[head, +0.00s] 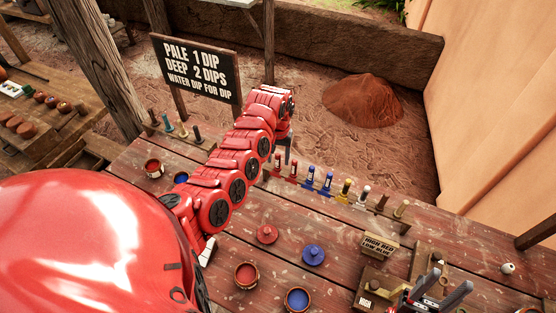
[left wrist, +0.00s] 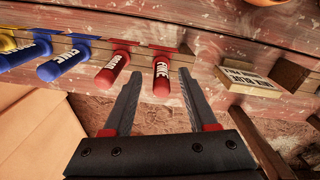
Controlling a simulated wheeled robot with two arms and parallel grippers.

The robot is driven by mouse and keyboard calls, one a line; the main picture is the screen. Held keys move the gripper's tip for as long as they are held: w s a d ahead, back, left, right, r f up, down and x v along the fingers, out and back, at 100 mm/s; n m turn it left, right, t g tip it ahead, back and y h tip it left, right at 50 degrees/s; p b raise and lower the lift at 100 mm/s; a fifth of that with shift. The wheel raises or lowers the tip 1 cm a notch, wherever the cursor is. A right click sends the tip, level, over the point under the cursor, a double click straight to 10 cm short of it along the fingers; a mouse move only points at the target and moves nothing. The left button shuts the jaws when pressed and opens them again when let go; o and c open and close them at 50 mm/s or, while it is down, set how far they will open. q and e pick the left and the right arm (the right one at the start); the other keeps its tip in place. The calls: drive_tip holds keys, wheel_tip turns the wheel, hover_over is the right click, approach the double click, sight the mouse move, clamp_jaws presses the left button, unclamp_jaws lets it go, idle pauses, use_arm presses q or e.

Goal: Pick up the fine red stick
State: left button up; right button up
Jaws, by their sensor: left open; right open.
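Two red sticks lean in a wooden rack. The one at the right in the left wrist view (left wrist: 161,78) appears to read "FINE"; it is the leftmost red stick in the head view (head: 278,164). The other red stick (left wrist: 113,69) stands beside it, with a different label that is hard to read. My left gripper (left wrist: 160,72) is open, its fingers on either side of the fine red stick in the picture; contact is not visible. It also shows over the rack in the head view (head: 285,154). My right gripper (head: 453,277) is open and empty at the lower right.
Blue sticks (head: 309,175) and a yellow stick (head: 346,189) share the rack row. Red (head: 246,275) and blue (head: 297,299) pots and two lids stand on the table. A small lettered block (left wrist: 250,82) lies near the left gripper's right finger.

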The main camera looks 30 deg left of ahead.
sight(278, 166)
use_arm(q)
drive_tip(key=shift+a+f, duration=0.1)
drive_tip(key=shift+f, duration=1.25)
clamp_jaws()
